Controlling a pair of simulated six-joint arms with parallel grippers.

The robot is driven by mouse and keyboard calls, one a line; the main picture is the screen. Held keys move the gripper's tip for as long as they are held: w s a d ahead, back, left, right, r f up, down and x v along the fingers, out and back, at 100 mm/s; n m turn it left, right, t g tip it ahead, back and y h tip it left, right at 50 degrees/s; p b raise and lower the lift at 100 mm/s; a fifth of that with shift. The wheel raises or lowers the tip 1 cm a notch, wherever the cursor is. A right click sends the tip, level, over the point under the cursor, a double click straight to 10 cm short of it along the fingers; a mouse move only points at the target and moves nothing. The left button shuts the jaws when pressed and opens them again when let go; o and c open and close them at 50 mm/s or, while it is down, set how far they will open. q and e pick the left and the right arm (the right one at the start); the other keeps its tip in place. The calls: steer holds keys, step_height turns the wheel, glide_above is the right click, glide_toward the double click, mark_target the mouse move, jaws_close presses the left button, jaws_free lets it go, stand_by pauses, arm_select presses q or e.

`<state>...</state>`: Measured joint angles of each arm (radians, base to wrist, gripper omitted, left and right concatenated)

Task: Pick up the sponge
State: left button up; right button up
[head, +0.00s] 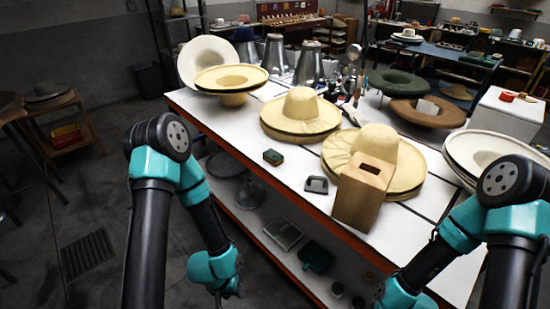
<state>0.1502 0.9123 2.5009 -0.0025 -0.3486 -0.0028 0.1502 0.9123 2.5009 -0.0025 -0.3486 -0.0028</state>
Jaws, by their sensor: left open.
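A small block with a dark green top and a paler side, which looks like the sponge (273,157), lies on the white table top near its front edge, left of a small dark-handled item. My left gripper (219,294) hangs low at the bottom of the view, in front of the table and below its top, well away from the sponge. It is open, and nothing shows between its fingers. My right arm comes in at the lower right, and its gripper is cut off by the bottom edge.
The white table (235,120) carries straw hats (300,112), more hats beside a wooden box (362,190), and metal cones (309,66) behind. A small dark-handled item (317,185) lies right of the sponge. A lower shelf (255,222) holds a tray and a green object. Table around the sponge is clear.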

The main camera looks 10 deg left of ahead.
arm_select(q)
steer(key=shift+o, duration=0.4)
steer(key=o, duration=0.8)
